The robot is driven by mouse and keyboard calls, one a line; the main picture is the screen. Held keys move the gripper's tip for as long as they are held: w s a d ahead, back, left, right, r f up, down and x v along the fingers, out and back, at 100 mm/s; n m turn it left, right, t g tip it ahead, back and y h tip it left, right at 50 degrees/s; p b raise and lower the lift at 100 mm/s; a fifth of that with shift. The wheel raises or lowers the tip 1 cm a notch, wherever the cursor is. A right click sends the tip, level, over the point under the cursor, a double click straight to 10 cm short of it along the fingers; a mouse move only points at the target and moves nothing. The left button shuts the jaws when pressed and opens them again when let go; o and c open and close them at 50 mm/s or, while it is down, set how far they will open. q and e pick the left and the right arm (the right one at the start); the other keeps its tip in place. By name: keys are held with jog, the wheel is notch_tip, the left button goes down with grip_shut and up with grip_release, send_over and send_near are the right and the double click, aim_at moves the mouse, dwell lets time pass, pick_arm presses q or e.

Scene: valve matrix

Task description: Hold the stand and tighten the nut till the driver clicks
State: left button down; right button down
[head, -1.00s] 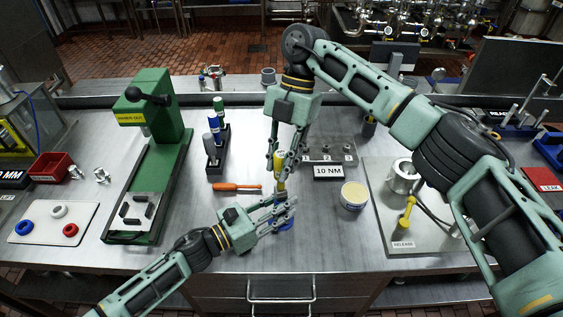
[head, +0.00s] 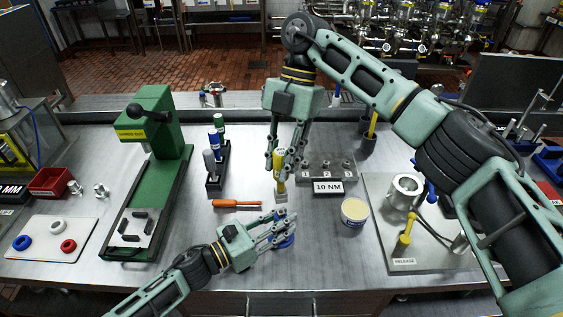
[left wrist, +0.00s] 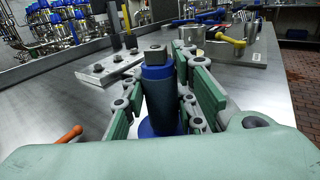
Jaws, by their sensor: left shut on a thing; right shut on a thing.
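My left gripper (head: 281,226) is shut on the stand, which has a dark grey body (left wrist: 158,100), a blue collar and a blue base. The base also shows beside the fingers in the head view (head: 287,241). A square metal nut (left wrist: 156,54) sits upright on the stand, with no driver on it in the left wrist view. My right gripper (head: 286,163) is shut on the yellow driver (head: 280,183), held roughly upright. Its lower end is behind my left gripper in the head view and looks apart from the stand. The fingers hide part of the stand.
An orange-handled tool (head: 237,203) lies left of the driver. A rack (head: 215,181) of drivers and a green press (head: 152,205) stand further left. A 10 NM sign (head: 328,187), a numbered block (head: 343,170), a cream-topped tin (head: 354,211) and a RELEASE fixture (head: 440,262) are to the right.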

pick_arm(q)
jog(key=shift+a, duration=0.1)
jog(key=c, duration=1.3)
grip_release()
jog(key=shift+c, duration=0.2)
jog(key=v, duration=1.2)
